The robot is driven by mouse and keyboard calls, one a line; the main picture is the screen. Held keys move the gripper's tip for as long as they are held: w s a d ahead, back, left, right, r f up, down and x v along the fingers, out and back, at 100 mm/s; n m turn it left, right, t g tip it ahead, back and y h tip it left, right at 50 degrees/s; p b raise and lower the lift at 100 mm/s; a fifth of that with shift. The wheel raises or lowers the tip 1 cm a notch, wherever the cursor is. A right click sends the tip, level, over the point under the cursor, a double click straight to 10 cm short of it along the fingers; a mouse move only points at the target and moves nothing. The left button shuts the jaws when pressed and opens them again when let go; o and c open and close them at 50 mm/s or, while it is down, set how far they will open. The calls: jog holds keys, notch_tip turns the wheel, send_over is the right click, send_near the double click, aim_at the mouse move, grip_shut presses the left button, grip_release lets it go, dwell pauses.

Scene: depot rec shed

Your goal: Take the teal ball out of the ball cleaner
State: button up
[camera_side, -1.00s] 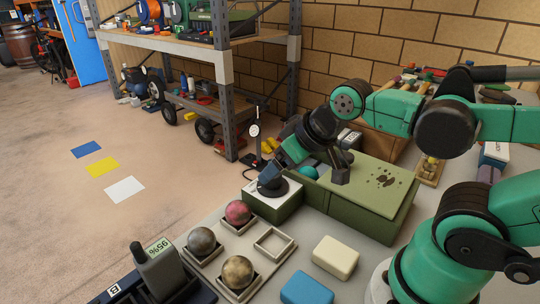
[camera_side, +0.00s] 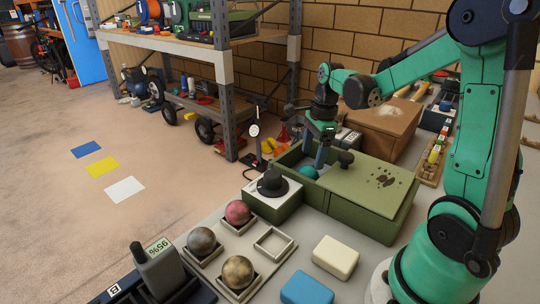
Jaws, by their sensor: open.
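The ball cleaner is a green box (camera_side: 350,213) with a green lid (camera_side: 368,187) that carries dark marks and a black knob. The lid leaves the box's left part uncovered. The teal ball (camera_side: 308,173) sits inside that opening, partly hidden by the front wall. My gripper (camera_side: 317,162) points down at the opening, open, with its fingers close to the ball at its back right. I cannot tell whether a finger touches the ball.
A white-topped block with a black cap (camera_side: 271,184) adjoins the box at left. A tray (camera_side: 232,283) in front holds a pink ball (camera_side: 238,212) and two mottled balls; one square (camera_side: 274,244) is empty. A cream block (camera_side: 336,256) and a blue block (camera_side: 306,289) lie nearby.

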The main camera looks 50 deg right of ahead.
aim_at(310, 167)
jog(key=shift+w+a+f, duration=0.1)
jog(key=shift+a+f, duration=0.05)
jog(key=shift+f, duration=1.2)
jog(key=shift+w+a+f, duration=0.1)
jog(key=shift+f, duration=1.25)
grip_shut()
jog(key=shift+r, duration=0.1)
